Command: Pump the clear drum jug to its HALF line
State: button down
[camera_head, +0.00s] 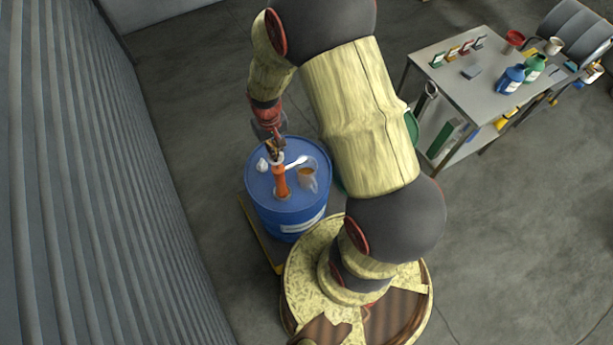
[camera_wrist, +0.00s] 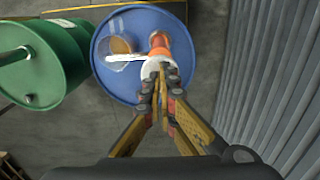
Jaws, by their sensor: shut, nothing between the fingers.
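An orange hand pump (camera_head: 281,180) rises from the lid, with a white top and a white spout (camera_head: 296,162); the spout also shows in the wrist view (camera_wrist: 125,58). A clear jug (camera_head: 315,178) stands on the lid by the spout, with some amber liquid (camera_wrist: 121,45) inside. Its HALF line is too small to make out. My gripper (camera_head: 275,147) is shut at the pump's top, fingertips together (camera_wrist: 161,68) over or against the white top; I cannot tell whether they touch.
A green drum (camera_wrist: 45,65) stands beside the blue one. A ribbed wall (camera_head: 90,190) runs along the left. A workbench (camera_head: 470,85) with bottles stands at the upper right.

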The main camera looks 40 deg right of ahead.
jog(key=shift+f, duration=0.5)
jog(key=shift+r, duration=0.1)
jog(key=shift+r+p, duration=0.65)
jog(key=shift+r, duration=0.65)
jog(key=shift+r+p, duration=1.7)
jog(key=shift+r, duration=0.8)
